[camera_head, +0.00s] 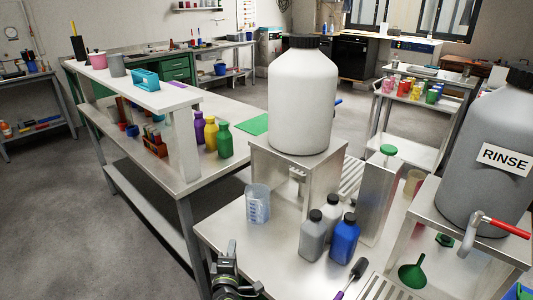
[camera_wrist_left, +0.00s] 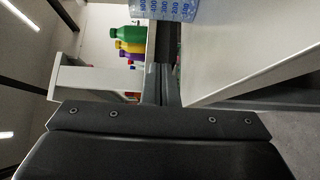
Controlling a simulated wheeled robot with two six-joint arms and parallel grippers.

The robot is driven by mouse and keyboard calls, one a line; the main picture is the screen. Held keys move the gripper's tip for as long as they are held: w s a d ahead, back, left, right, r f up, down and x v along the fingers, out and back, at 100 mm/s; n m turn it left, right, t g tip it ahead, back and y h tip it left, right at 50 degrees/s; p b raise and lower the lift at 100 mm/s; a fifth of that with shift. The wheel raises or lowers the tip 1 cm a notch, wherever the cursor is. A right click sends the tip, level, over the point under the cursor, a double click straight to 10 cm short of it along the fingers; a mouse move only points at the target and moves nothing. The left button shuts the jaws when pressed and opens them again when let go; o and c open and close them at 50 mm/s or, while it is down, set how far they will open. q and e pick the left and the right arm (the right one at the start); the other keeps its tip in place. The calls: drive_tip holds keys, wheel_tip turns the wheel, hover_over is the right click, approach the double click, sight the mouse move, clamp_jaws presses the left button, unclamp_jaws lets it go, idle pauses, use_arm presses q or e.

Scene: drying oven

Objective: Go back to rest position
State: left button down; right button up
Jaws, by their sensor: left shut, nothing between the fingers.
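My left gripper (camera_head: 231,250) shows at the bottom of the head view, low in front of the steel table (camera_head: 232,236). In the left wrist view its dark fingers (camera_wrist_left: 168,85) are closed together with nothing between them. A clear beaker with blue markings (camera_head: 257,204) stands on the table beyond the gripper, apart from it; the beaker also shows at the top of the left wrist view (camera_wrist_left: 165,9). My right gripper is in neither view.
Grey, white and blue bottles (camera_head: 344,240) stand right of the beaker. A large white jug (camera_head: 302,98) sits on a metal stand, and a grey RINSE jug (camera_head: 490,150) is at the right. Open floor (camera_head: 60,215) lies at the left.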

use_arm(q)
drive_tip(key=s+a+f+m+g+h, duration=0.2)
drive_tip(key=s+a+m+g, duration=0.2)
drive_tip(key=s+m, duration=0.45)
drive_tip(key=s+a+f+m+g+h, duration=0.1)
drive_tip(key=s+a+f+m+g, duration=0.25)
drive_tip(key=s, duration=0.75)
drive_tip(key=s+a+r+m+g+y, duration=0.1)
drive_tip(key=s+a+r+m+g, duration=0.15)
drive_tip(key=s, duration=0.45)
drive_tip(key=s+a+r+m+g+y, duration=0.1)
drive_tip(key=s+a+m+g+y, duration=0.15)
drive_tip(key=s, duration=0.45)
drive_tip(key=s+a+r+m+g, duration=0.1)
drive_tip(key=s+a+g, duration=0.15)
drive_tip(key=s, duration=0.45)
wheel_tip(320, 180, down, 24)
drive_tip(key=a+r+p, duration=0.1)
drive_tip(key=a, duration=0.1)
drive_tip(key=s+d+f+g+p, duration=0.1)
drive_tip(key=s+f, duration=1.4)
drive_tip(key=shift+d+g+p, duration=0.2)
drive_tip(key=shift+g+p, duration=0.1)
drive_tip(key=shift+g, duration=0.1)
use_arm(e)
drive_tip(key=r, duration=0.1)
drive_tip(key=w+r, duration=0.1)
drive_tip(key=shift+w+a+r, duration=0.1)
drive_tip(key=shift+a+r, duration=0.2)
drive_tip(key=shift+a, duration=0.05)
